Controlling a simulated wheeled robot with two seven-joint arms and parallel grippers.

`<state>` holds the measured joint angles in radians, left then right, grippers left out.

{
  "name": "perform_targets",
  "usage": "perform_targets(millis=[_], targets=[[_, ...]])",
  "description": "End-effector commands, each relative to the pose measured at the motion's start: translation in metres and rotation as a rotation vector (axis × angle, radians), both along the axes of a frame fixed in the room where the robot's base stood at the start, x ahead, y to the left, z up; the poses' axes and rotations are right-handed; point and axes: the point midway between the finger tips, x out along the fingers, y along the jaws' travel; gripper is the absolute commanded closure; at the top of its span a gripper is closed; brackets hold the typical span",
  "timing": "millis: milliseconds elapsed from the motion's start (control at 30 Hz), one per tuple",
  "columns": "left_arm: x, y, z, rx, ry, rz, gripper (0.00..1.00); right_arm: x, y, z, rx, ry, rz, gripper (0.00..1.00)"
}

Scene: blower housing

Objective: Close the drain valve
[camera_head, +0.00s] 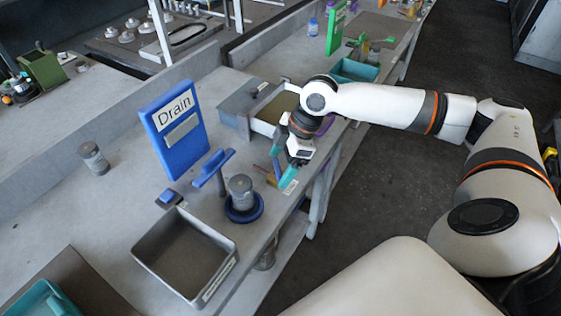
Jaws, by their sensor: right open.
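A blue sign reading "Drain" (172,137) stands upright on the grey bench. In front of it is a blue lever handle (212,168) on a short upright stem, which looks like the drain valve. Its bar runs slantwise, and I cannot tell from it whether the valve is open or closed. My right gripper (282,168), with teal fingertips, is open to the right of the handle, near the bench's front edge, and apart from the handle. Small orange-brown parts beside the fingers are partly hidden. My left gripper is not in view.
A grey canister (241,190) stands in a blue ring (244,215) between handle and bench edge. A grey open bin (222,275) is in front. A small blue-topped block (169,197) is beside it. A grey drawer box (242,97) lies behind my gripper. A canister (93,158) stands left.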

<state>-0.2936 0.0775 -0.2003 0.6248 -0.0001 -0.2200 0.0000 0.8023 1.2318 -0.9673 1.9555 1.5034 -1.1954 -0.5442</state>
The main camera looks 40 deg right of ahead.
Motion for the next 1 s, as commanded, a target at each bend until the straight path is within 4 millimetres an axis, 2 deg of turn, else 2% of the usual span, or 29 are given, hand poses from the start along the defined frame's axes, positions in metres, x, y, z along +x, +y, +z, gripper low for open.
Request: perform_targets(millis=[367, 633, 867, 1000], targets=[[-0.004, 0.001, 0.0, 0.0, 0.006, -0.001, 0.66, 0.001, 0.002, -0.005, 0.001, -0.001, 0.0, 0.16], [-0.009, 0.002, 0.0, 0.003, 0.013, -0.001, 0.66, 0.001, 0.002, -0.005, 0.001, -0.001, 0.0, 0.61], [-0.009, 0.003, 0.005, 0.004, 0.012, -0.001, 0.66, 0.001, 0.002, -0.004, 0.0, 0.0, -0.019, 0.61], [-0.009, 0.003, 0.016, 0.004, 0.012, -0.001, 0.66, 0.0, 0.003, -0.002, 0.001, 0.002, -0.067, 0.61]])
